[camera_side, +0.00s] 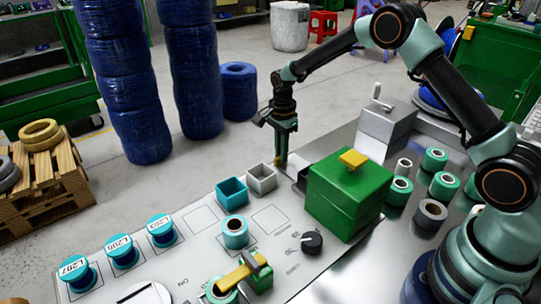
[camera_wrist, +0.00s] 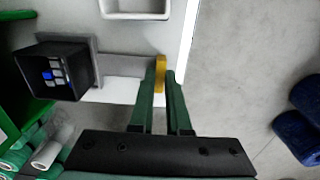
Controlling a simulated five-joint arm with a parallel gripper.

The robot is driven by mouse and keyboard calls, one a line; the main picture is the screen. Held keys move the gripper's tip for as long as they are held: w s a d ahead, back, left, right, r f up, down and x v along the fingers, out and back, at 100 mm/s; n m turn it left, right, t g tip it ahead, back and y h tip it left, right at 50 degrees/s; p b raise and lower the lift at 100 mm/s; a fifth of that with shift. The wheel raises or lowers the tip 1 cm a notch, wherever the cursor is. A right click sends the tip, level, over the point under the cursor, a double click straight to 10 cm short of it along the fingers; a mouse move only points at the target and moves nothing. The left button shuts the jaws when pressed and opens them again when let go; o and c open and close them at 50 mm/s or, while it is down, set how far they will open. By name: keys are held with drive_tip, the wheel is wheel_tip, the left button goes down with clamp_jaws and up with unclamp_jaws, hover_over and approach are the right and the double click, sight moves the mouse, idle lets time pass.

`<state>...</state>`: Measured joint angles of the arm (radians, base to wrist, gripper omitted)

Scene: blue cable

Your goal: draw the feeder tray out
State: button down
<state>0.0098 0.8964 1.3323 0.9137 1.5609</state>
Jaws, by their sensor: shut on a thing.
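My gripper (camera_side: 281,163) reaches down at the edge of the light panel, left of the green housing (camera_side: 345,200) with a yellow handle on top. In the wrist view my gripper (camera_wrist: 165,80) is shut on a yellow grip (camera_wrist: 160,66). The grip lies at the end of a grey strip (camera_wrist: 108,66) that runs to a black open box (camera_wrist: 47,72) with small grey and blue pieces, which I take to be the feeder tray. In the side view the black box (camera_side: 304,173) shows only partly beside the housing, which hides the rest.
A white bin (camera_side: 261,178) and a teal bin (camera_side: 231,193) stand left of my gripper. A grey block with a lever (camera_side: 386,127) and several teal spools stand behind and right of the housing. Bare floor (camera_wrist: 235,75) lies beyond the panel edge.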

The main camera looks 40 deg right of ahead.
drive_tip(key=shift+w, duration=1.35)
drive_tip(key=c, duration=0.9)
unclamp_jaws()
drive_tip(key=shift+r, duration=0.1)
drive_tip(key=shift+r, duration=6)
